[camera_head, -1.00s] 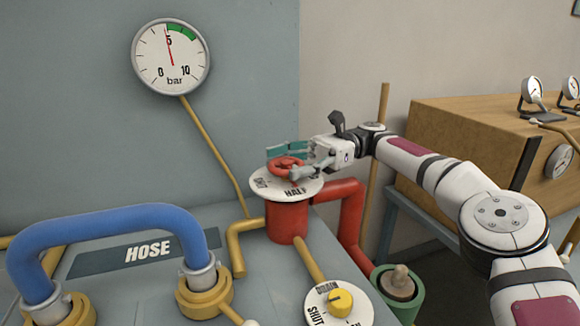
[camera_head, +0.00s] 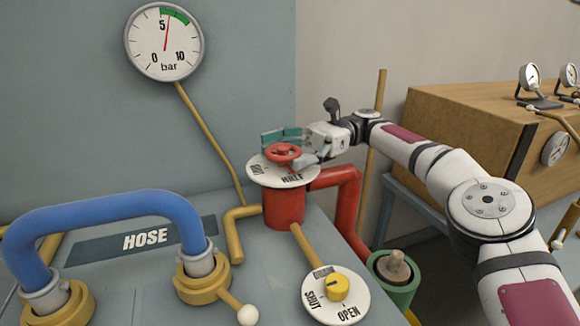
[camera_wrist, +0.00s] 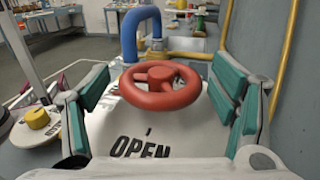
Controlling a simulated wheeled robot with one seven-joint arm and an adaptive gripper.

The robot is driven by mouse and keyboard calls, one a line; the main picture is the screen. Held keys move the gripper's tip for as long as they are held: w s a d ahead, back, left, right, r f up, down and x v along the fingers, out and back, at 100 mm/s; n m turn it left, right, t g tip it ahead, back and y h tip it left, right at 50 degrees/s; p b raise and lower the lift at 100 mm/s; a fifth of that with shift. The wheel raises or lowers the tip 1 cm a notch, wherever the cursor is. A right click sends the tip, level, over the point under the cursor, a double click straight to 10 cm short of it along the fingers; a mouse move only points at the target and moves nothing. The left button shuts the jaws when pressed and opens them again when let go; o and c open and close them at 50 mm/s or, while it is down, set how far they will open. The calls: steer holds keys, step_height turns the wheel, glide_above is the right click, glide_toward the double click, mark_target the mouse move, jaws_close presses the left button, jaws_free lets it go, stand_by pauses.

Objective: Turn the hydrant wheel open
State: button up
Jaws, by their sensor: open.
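The red hydrant wheel (camera_head: 283,152) sits on a white lettered disc (camera_head: 262,177) atop a red hydrant post (camera_head: 285,209). In the head view the disc shows HALF on its near side. The wheel (camera_wrist: 159,87) fills the middle of the wrist view, with OPEN printed on the disc (camera_wrist: 110,140) below it. My gripper (camera_head: 290,145) is at the wheel from the right, jaws open. In the wrist view its teal-padded fingers (camera_wrist: 162,105) stand on either side of the wheel, with gaps showing between pads and rim. Contact cannot be told.
A pressure gauge (camera_head: 145,47) on the wall has its needle just right of 5. A blue hose (camera_head: 105,212) and a yellow drain knob (camera_head: 337,288) are on the bench in front. A red pipe (camera_head: 347,205) runs right of the post. A wooden box (camera_head: 460,120) stands right, behind my arm.

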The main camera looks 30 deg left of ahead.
steer(key=shift+d+r+y, duration=0.1)
steer(key=shift+y, duration=0.2)
steer(key=shift+m+t+y+p, duration=0.5)
steer(key=shift+m+p, duration=0.1)
steer(key=shift+s+d+m+t+y+p, duration=0.1)
steer(key=shift+m+t+y+p, duration=1.55)
steer(key=shift+m+t+y, duration=1)
steer(key=shift+s+m+t+y, duration=0.1)
steer(key=shift+m+t+y, duration=0.75)
steer(key=shift+t, duration=0.55)
steer(key=shift+m+t+y, duration=0.6)
steer(key=shift+m+t, duration=0.3)
steer(key=shift+t, duration=0.45)
steer(key=m+t, duration=0.2)
steer(key=t, duration=0.1)
steer(key=shift+s+t+y, duration=0.1)
steer(key=shift+t+y, duration=0.2)
steer(key=m+t+p, duration=0.2)
steer(key=t+p, duration=0.1)
steer(key=m+t+p, duration=0.2)
steer(key=t+p, duration=0.1)
steer(key=shift+s+r, duration=0.15)
steer(key=shift+s, duration=0.05)
steer(key=m+t+h+p, duration=0.1)
steer(key=m+t+p, duration=0.1)
steer(key=p, duration=0.2)
steer(key=shift+t+h, duration=0.4)
steer(key=shift+m+t+p, duration=0.4)
steer(key=shift+t+p, duration=0.1)
